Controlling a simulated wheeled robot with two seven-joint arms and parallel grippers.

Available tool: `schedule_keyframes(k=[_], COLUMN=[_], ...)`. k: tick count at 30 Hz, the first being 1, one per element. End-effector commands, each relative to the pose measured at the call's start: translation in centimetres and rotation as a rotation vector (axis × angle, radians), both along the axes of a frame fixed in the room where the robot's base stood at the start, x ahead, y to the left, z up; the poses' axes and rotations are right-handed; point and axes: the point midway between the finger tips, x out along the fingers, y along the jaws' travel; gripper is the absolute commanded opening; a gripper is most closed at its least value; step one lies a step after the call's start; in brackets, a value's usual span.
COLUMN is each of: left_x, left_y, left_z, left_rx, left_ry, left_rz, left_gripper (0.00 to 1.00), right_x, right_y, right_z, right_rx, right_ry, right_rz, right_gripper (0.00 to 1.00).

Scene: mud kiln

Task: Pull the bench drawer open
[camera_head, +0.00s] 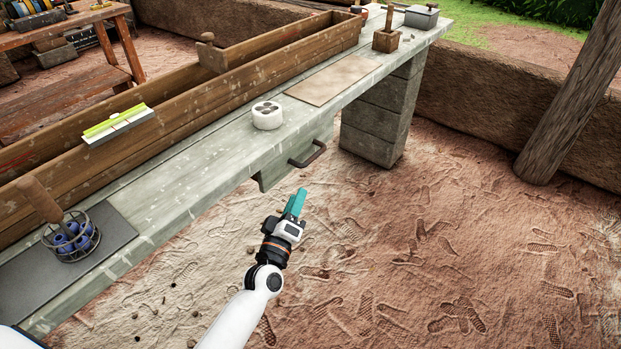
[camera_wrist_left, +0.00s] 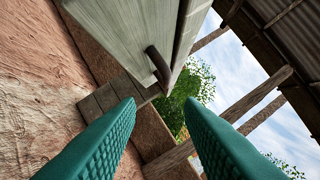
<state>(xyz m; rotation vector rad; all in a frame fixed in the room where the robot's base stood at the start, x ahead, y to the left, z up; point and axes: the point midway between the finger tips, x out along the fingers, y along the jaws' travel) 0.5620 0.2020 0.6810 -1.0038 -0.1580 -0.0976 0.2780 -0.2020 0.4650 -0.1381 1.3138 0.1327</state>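The bench drawer (camera_head: 275,170) is a pale grey-green wooden box under the bench (camera_head: 180,190). Its dark bar handle (camera_head: 307,154) faces the open floor. I cannot tell whether the drawer is fully shut. My left gripper (camera_head: 298,203), with teal fingers, is in front of the drawer, below the handle in the picture and apart from it. In the left wrist view the ribbed fingers (camera_wrist_left: 160,135) are spread with nothing between them. The handle (camera_wrist_left: 158,66) shows ahead, above the gap between the fingertips. My right gripper is not in view.
On the bench are a white round pot (camera_head: 267,116), a brown board (camera_head: 332,80), a wire basket with blue items (camera_head: 72,238) and a long wooden trough (camera_head: 180,105). A block pier (camera_head: 378,120) stands right of the drawer. The earthen floor in front is clear.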

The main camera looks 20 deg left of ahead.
Motion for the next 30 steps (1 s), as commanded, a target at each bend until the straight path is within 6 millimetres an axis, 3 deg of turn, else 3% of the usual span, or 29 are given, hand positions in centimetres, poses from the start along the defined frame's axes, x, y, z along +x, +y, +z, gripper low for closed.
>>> schedule_keyframes(k=[8, 21, 30], left_x=[2.4, 10.3, 11.9], left_y=[0.2, 0.2, 0.2], left_z=[1.5, 3.0, 3.4], left_rx=[-0.028, -0.025, -0.025], left_ry=[-0.037, -0.033, -0.031], left_rz=[0.006, 0.004, 0.004], left_gripper=[0.34, 0.34, 0.34], right_x=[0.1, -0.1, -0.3], right_y=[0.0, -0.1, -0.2], right_z=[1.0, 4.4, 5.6], right_rx=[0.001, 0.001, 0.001], right_ry=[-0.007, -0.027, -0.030], right_rz=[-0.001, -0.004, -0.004], right_gripper=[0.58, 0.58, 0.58])
